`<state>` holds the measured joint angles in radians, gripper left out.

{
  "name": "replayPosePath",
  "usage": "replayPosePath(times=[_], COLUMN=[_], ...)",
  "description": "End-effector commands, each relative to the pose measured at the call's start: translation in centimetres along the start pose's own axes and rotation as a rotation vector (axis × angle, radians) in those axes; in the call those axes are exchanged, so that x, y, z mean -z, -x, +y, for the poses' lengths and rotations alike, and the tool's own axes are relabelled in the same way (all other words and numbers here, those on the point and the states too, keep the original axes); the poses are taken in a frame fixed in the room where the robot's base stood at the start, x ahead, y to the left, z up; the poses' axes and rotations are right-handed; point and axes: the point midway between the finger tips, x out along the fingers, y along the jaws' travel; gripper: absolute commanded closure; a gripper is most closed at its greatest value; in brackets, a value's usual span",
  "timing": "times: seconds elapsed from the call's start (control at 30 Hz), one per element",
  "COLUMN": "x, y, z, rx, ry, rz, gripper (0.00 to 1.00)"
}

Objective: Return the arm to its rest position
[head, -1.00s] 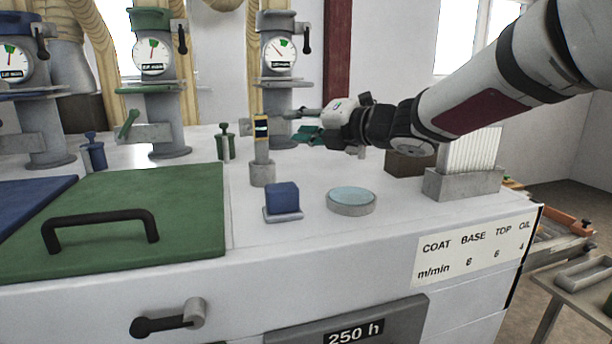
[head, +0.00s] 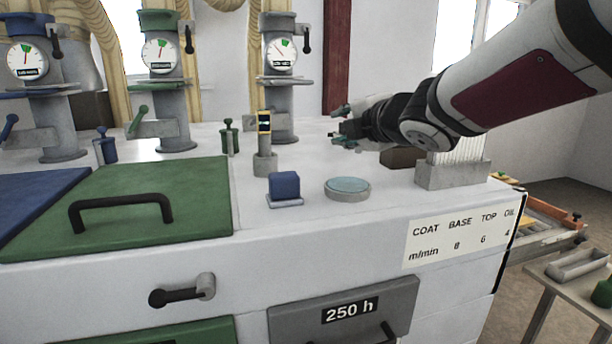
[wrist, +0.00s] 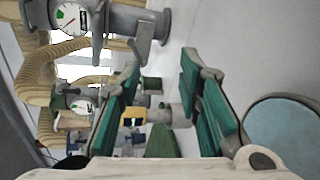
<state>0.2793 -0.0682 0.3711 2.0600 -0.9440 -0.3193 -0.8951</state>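My gripper (head: 342,127) is at the end of my arm, which reaches in from the upper right of the head view. It hangs above the white machine top (head: 318,170), behind the round light-blue pad (head: 347,186). In the wrist view its two green-lined fingers (wrist: 160,112) stand wide apart. Nothing is held between them. The grey post with a yellow-framed display (head: 264,140) stands left of the gripper, apart from it. In the wrist view this display (wrist: 133,117) shows beyond the fingers.
A blue block (head: 285,186) sits on the front of the top. A grey holder with white ribbed plates (head: 452,174) stands at the right, below my arm. Gauge columns (head: 165,85) line the back. A green lid with a black handle (head: 120,212) lies at the left.

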Motion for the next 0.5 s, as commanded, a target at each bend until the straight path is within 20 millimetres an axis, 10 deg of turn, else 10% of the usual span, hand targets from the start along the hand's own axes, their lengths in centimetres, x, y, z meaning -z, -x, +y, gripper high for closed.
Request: replayPosePath(times=[0.3, 0.5], x=[-4.8, -2.0], y=[13.5, 23.4], z=[-8.3, -16.5], rx=[0.223, 0.366], ry=[-0.736, -1.301], rz=[-0.474, -0.727], gripper=[0.68, 0.68])
